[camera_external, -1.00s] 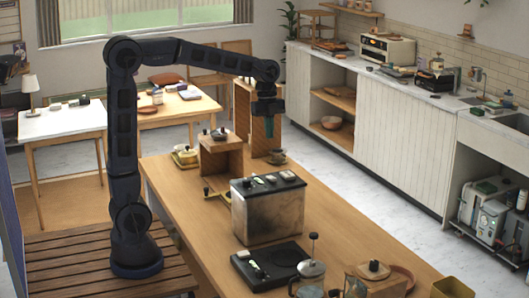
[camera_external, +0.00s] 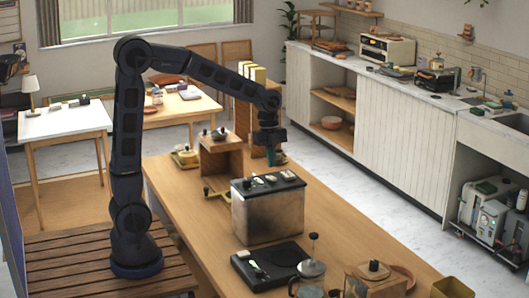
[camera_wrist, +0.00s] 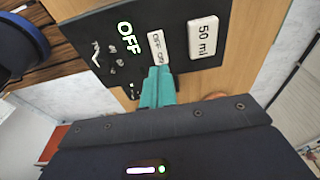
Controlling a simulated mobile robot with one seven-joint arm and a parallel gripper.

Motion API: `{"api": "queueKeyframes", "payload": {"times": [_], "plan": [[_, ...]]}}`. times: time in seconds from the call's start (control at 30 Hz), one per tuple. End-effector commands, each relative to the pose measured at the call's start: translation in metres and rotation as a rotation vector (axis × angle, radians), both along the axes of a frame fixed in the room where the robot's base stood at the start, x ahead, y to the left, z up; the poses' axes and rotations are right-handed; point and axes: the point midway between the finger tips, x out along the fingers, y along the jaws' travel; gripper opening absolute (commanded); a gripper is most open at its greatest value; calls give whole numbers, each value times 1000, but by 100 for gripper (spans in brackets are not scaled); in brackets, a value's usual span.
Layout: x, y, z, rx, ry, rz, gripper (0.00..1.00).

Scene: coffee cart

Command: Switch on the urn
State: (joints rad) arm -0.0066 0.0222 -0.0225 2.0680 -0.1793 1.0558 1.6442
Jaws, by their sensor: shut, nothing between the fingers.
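The urn (camera_external: 268,218) is a stained grey metal box with a black top, standing on the wooden counter. In the wrist view its black top panel (camera_wrist: 115,60) carries a lit "OFF" label (camera_wrist: 126,39), a white rocker marked "OFF ON" (camera_wrist: 157,47) and a white "50 ml" button (camera_wrist: 203,38). My gripper (camera_external: 271,160) is just above the urn's far part. Its teal fingertips (camera_wrist: 157,72) are shut and empty, beside the lower end of the rocker; I cannot tell whether they touch it.
A flat black appliance (camera_external: 270,265) and a glass jug (camera_external: 308,283) stand in front of the urn. A wooden box stand (camera_external: 220,158) is behind it on the left. The counter (camera_external: 345,225) to the right of the urn is clear.

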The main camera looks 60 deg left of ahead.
Motion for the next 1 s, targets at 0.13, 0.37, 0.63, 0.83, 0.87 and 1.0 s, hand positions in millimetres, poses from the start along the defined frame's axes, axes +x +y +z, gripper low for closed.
{"api": "queueKeyframes", "payload": {"times": [0.13, 0.37, 0.63, 0.83, 0.87, 1.0], "plan": [[0, -4, -21, 0, 3, 0, 0], [0, -6, -37, 0, 1, 0, 0], [0, -6, -38, 0, 0, 0, 0], [0, -7, -39, 15, 2, -2, 0], [0, -7, -40, 24, 2, -1, 0], [0, -11, -46, 98, 4, -5, 0]]}}
